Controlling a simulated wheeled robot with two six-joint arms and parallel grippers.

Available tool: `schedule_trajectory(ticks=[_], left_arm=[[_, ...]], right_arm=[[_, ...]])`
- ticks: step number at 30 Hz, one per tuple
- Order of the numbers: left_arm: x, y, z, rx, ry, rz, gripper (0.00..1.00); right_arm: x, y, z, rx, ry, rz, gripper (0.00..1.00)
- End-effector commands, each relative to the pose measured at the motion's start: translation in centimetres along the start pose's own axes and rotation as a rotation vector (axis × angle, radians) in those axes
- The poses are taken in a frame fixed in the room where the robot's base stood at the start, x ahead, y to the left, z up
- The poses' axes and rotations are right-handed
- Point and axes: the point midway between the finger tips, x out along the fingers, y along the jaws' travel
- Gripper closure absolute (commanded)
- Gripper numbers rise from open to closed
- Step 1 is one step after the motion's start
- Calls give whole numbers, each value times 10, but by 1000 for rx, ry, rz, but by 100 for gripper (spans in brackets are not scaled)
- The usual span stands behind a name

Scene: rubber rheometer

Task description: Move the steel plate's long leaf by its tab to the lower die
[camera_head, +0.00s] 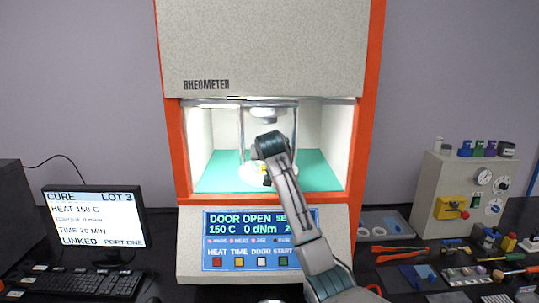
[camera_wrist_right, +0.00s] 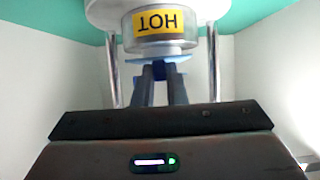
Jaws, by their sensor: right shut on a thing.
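In the wrist view my right gripper (camera_wrist_right: 160,72) is shut on a thin pale blue piece, which I take to be the long leaf (camera_wrist_right: 178,61). The leaf lies across the face of the lower die (camera_wrist_right: 136,44), a steel cylinder with a yellow HOT label that appears upside down here. Whether the leaf rests on the die or hovers just off it, I cannot tell. The fingers hide the tab. In the head view my right arm reaches into the open chamber and largely hides the lower die (camera_head: 249,170). My left gripper is not in view.
The rheometer (camera_head: 169,150) has its door open, with white side walls, a teal floor (camera_head: 214,178) and upright columns beside the dies. The upper die (camera_head: 267,114) hangs above. A monitor (camera_head: 96,217) stands left; tools and a grey cabinet (camera_head: 450,195) stand right.

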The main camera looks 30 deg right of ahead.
Motion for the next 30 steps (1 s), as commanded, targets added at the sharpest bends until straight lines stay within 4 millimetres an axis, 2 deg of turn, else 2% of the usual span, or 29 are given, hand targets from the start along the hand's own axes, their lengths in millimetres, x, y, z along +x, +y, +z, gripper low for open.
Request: schedule_trajectory(ticks=[14, 15, 18, 26, 30], left_arm=[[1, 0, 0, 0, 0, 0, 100], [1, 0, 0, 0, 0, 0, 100], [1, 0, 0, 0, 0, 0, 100], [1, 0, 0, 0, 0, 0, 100], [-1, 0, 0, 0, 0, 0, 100]], right_arm=[[2, 0, 3, 0, 1, 0, 100], [2, 0, 3, 0, 1, 0, 83], [2, 0, 3, 0, 1, 0, 63], [2, 0, 4, 0, 0, 0, 63], [-6, 0, 6, -1, 1, 0, 63]])
